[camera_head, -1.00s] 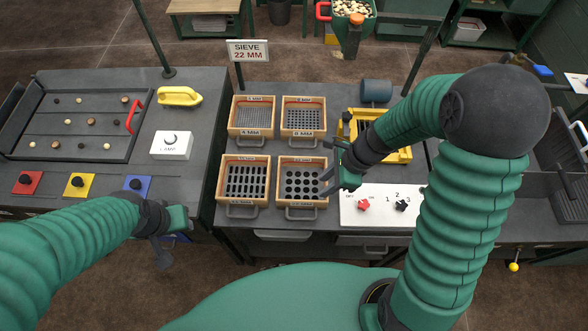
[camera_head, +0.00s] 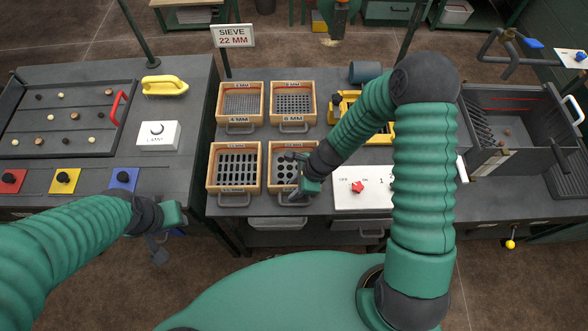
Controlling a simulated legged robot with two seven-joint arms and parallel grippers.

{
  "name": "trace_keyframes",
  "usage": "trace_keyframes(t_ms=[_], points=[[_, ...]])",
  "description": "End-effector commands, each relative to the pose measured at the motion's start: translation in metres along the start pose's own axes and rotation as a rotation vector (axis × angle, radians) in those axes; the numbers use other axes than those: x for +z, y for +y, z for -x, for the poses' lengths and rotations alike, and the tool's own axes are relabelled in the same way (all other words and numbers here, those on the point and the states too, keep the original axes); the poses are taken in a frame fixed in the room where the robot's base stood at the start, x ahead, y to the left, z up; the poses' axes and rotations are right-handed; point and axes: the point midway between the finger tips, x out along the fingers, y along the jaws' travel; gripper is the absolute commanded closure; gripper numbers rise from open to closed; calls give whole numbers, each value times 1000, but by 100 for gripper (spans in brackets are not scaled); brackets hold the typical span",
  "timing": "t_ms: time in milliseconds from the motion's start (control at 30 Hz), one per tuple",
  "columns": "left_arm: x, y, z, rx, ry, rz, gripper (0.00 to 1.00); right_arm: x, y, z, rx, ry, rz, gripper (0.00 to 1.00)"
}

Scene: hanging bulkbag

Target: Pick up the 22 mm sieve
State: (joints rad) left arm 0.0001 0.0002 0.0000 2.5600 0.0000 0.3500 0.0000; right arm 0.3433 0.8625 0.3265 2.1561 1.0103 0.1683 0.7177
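Four wooden-framed sieves stand in a two-by-two block on the middle bench. The front right sieve (camera_head: 278,168) has large round holes; its label is too small to read. The front left sieve (camera_head: 237,168) has long slots. My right gripper (camera_head: 291,178) is over the front right sieve and hides its right part. Its fingers look apart, with nothing seen between them; contact with the frame or front handle cannot be told. A sign (camera_head: 233,36) behind reads "SIEVE 22 MM". My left gripper (camera_head: 166,232) hangs in front of the left bench, away from the sieves.
Finer sieves (camera_head: 240,104) (camera_head: 293,104) stand behind. A white panel with a red knob (camera_head: 358,187) and a yellow device (camera_head: 345,103) lie to the right.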

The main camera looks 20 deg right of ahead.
Motion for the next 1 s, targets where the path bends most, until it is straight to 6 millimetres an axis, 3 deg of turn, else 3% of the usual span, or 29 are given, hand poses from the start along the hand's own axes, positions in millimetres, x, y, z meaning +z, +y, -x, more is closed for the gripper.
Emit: trace_keyframes(t_ms=[167, 433, 1000], points=[[0, 0, 0, 0, 0, 0, 64, 0, 0, 0, 0, 0, 1, 67], [0, 0, 0, 0, 0, 0, 64, 0, 0, 0, 1, 0, 0, 100], [0, 0, 0, 0, 0, 0, 64, 0, 0, 0, 0, 1, 0, 100]])
